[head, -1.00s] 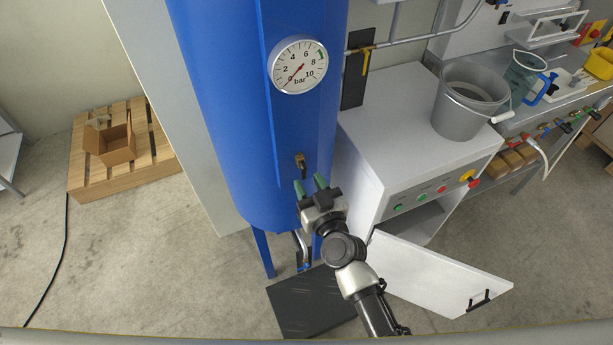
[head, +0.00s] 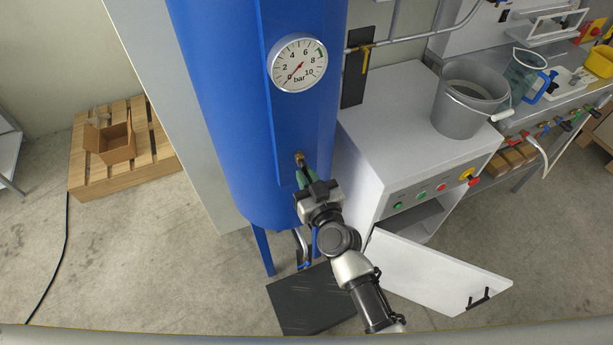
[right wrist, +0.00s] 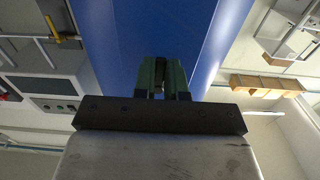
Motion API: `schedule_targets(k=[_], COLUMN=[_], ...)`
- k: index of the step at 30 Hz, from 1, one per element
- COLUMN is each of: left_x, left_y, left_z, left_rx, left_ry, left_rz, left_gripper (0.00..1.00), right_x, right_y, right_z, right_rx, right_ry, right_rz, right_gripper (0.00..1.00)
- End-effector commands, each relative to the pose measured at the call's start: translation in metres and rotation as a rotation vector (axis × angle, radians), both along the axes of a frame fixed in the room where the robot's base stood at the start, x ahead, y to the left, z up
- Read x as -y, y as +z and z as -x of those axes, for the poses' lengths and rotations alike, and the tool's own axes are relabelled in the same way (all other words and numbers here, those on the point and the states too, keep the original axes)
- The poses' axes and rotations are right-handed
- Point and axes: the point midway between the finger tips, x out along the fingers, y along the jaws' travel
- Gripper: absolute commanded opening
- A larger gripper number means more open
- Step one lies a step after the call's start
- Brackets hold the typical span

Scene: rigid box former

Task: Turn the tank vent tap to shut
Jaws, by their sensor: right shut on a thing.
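The tank vent tap (head: 299,158) is a small brass fitting low on the front of the blue tank (head: 230,110). My right gripper (head: 304,176) is at the tap, its green fingers closed on the tap's lower part. In the right wrist view the fingers (right wrist: 161,78) are close together against the blue tank, with a little brass (right wrist: 158,94) between them. The fingers hide most of the tap, so its handle angle cannot be told. The round gauge (head: 298,64) above has its red needle near 0 bar. My left gripper is not in view.
A white cabinet (head: 420,150) with coloured buttons stands right of the tank, its lower door (head: 435,275) open. A grey bucket (head: 468,103) stands on it. A pallet with a cardboard box (head: 112,142) is at the left. A dark plate (head: 310,300) lies below the tank.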

Motion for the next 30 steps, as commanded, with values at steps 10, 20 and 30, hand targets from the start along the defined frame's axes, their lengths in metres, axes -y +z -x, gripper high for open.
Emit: schedule_targets(k=[10,20,30], left_x=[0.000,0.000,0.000], left_y=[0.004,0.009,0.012], left_z=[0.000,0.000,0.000], left_rx=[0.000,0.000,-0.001], left_ry=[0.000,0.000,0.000], left_rz=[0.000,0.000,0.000], left_gripper=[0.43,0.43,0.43], right_x=[-0.004,-0.010,-0.014], right_y=[0.001,0.003,0.005], right_z=[0.002,0.004,0.006], right_rx=[-0.063,-0.157,-0.219], right_ry=[0.001,0.000,0.001], right_rz=[-0.152,-0.379,-0.529], right_gripper=[0.00,0.00,0.00])
